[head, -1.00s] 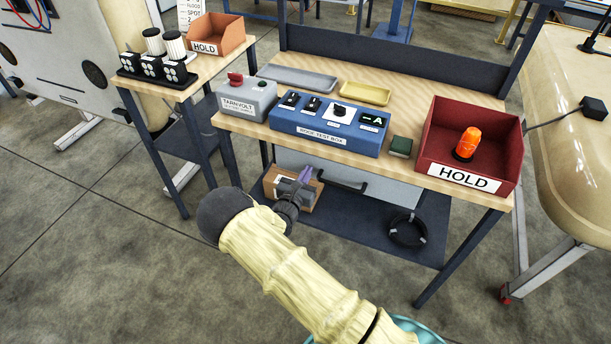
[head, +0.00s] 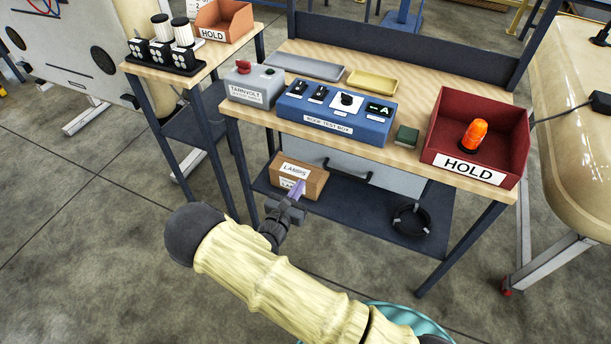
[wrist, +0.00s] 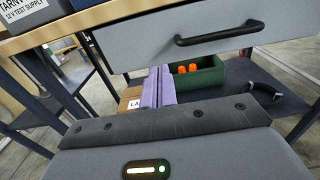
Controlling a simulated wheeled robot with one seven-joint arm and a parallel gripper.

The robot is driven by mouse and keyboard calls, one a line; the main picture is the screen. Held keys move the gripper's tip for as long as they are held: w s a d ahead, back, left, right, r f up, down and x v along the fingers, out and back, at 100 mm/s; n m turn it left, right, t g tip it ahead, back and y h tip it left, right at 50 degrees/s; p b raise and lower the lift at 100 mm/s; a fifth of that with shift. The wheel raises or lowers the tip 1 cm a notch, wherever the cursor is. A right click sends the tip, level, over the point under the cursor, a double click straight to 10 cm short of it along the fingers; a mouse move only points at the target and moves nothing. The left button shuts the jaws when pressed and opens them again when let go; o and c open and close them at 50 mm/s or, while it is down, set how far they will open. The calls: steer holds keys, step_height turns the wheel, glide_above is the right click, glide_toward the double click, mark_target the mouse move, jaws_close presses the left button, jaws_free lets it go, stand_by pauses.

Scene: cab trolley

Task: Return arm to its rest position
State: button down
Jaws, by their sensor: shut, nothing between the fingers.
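My gripper (head: 297,190) is in front of the workbench, below the tabletop and near the lower shelf. Its purple fingers are closed together with nothing between them. In the wrist view the fingers (wrist: 159,86) point toward the space under the drawer. My arm in its pale yellow sleeve (head: 280,275) reaches in from the bottom right of the head view, with the dark rounded joint at its left end.
The workbench (head: 415,155) holds a blue test box (head: 335,112), a grey supply (head: 255,85) and a red HOLD bin (head: 510,130) with an orange lamp (head: 474,135). Below are a drawer (wrist: 215,45), a LAMPS carton (head: 312,180) and a green bin (wrist: 215,78). Open floor (head: 80,220) lies left.

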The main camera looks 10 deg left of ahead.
steer(key=s+d+r+m+g+h+p, duration=0.25)
steer(key=s+d+r+m+g, duration=0.3)
steer(key=d+m+g, duration=0.35)
steer(key=s+d+r+m+g+h+p, duration=0.25)
steer(key=s+d+r+m+g, duration=0.3)
steer(key=d+m, duration=0.4)
steer(key=s+d+r+m+y+p, duration=0.2)
steer(key=s+r+m+y+p, duration=0.1)
steer(key=r+m, duration=0.4)
steer(key=s+d+r+m+y+p, duration=0.3)
steer(key=r+m+y, duration=0.4)
steer(key=r, duration=0.4)
steer(key=shift+s+y, duration=0.3)
steer(key=shift+s, duration=0.6)
steer(key=shift+w, duration=0.1)
steer(key=shift+d, duration=0.2)
